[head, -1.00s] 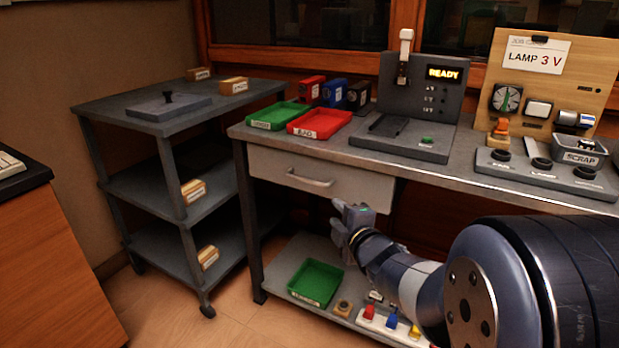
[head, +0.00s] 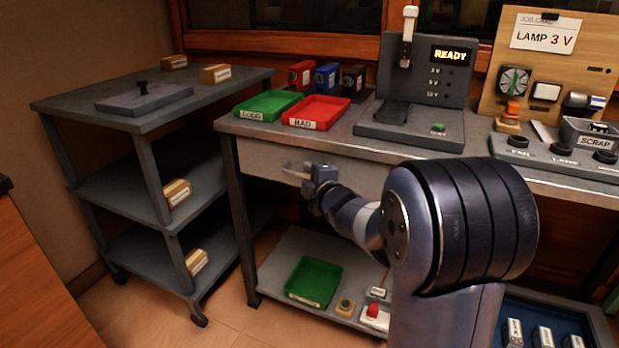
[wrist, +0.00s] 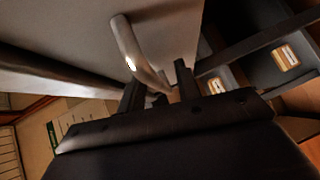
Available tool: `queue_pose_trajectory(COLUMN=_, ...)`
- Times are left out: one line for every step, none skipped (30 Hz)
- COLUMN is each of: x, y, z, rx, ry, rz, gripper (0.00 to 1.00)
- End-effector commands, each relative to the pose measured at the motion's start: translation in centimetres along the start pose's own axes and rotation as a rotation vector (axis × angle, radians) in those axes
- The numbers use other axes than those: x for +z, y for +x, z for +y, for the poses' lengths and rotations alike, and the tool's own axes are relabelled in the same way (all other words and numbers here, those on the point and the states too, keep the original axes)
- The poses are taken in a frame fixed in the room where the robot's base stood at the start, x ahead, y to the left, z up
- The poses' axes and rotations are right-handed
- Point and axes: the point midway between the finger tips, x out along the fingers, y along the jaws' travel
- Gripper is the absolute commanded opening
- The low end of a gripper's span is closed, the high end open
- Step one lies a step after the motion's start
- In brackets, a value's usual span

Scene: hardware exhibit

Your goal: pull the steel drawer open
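The steel drawer (head: 262,158) is under the left part of the bench top, its front looking flush with the bench. Its curved handle (head: 292,172) sticks out from the front. My gripper (head: 312,178) is at the right part of the handle. In the wrist view the handle (wrist: 130,50) runs down from the drawer front (wrist: 75,35) toward the space between my two dark fingers (wrist: 157,92). The fingers stand apart with a gap around the handle's near end. I cannot tell whether they touch it. My arm hides the drawer's right part in the head view.
The bench top (head: 335,140) carries a green tray (head: 267,105), a red tray (head: 316,112) and a test station (head: 410,135). A grey shelf cart (head: 150,118) stands to the left. A lower shelf (head: 275,262) holds a green tray (head: 313,282). Floor between cart and bench is open.

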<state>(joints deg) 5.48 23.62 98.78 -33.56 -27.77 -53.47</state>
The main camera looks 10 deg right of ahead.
Motion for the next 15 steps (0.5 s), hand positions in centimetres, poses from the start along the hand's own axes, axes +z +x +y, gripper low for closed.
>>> queue_pose_trajectory(x=0.0, y=-0.01, z=0.0, rx=0.0, ry=0.0, rz=0.0, gripper=0.32)
queue_pose_trajectory(x=0.0, y=-0.02, z=0.0, rx=0.0, ry=0.0, rz=0.0, gripper=0.32)
queue_pose_trajectory(x=0.0, y=-0.02, z=0.01, rx=0.0, ry=0.0, rz=0.0, gripper=0.28)
queue_pose_trajectory(x=0.0, y=-0.02, z=0.0, rx=0.0, ry=0.0, rz=0.0, gripper=0.26)
queue_pose_trajectory(x=0.0, y=-0.02, z=0.01, rx=0.0, ry=0.0, rz=0.0, gripper=0.23)
queue_pose_trajectory(x=0.0, y=-0.03, z=0.0, rx=0.0, ry=0.0, rz=0.0, gripper=0.2)
queue_pose_trajectory(x=0.0, y=-0.03, z=0.0, rx=0.0, ry=0.0, rz=0.0, gripper=0.18)
queue_pose_trajectory(x=0.0, y=-0.03, z=0.01, rx=0.0, ry=0.0, rz=0.0, gripper=0.15)
queue_pose_trajectory(x=0.0, y=-0.03, z=0.01, rx=0.0, ry=0.0, rz=0.0, gripper=0.12)
queue_pose_trajectory(x=0.0, y=-0.03, z=0.01, rx=0.0, ry=0.0, rz=0.0, gripper=0.09)
queue_pose_trajectory(x=0.0, y=-0.03, z=0.0, rx=0.0, ry=0.0, rz=0.0, gripper=0.07)
queue_pose_trajectory(x=0.0, y=-0.04, z=0.0, rx=0.0, ry=0.0, rz=0.0, gripper=0.04)
queue_pose_trajectory(x=0.0, y=-0.04, z=-0.01, rx=0.0, ry=0.0, rz=0.0, gripper=0.01)
queue_pose_trajectory(x=0.0, y=-0.04, z=-0.01, rx=0.0, ry=0.0, rz=0.0, gripper=0.0)
queue_pose_trajectory(x=0.0, y=-0.04, z=-0.02, rx=0.0, ry=0.0, rz=0.0, gripper=0.0)
